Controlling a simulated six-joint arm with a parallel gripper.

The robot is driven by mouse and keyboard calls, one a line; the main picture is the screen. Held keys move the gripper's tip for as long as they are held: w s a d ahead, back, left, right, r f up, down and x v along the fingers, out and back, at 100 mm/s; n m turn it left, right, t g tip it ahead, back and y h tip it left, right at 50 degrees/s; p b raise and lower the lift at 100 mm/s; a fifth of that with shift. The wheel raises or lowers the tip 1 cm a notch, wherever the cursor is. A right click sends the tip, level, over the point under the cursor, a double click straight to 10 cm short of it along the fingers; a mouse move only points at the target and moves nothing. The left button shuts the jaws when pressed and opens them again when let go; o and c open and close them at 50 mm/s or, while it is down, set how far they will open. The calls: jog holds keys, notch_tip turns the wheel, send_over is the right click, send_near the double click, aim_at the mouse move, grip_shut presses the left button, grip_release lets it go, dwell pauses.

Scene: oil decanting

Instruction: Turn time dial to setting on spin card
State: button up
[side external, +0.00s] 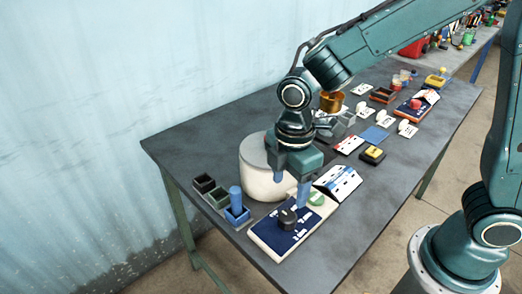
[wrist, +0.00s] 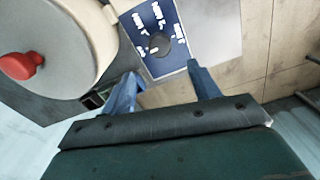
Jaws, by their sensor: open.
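The time dial (side external: 287,218) is a dark knob on a blue panel with white markings (side external: 272,236), set on a pale base near the table's front corner. In the wrist view the dial (wrist: 160,45) sits on the panel, beyond my fingertips. My gripper (side external: 290,190) is open and empty, pointing down above the panel, apart from the dial. Its two blue fingers (wrist: 166,82) show in the wrist view. A white sloped card with dark marks (side external: 338,182) stands behind the panel; I cannot read it or tell if it is the spin card. A green button (side external: 316,198) is beside the dial.
A round cream drum (side external: 258,170) stands close to my gripper; its red knob (wrist: 22,65) shows in the wrist view. A yellow-topped block (side external: 373,153) and a blue mat (side external: 374,134) lie farther back.

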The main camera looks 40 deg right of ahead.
aim_at(286, 216)
notch_tip(286, 216, down, 10)
jog(key=shift+r, duration=0.1)
dwell(0.4)
jog(key=c, duration=1)
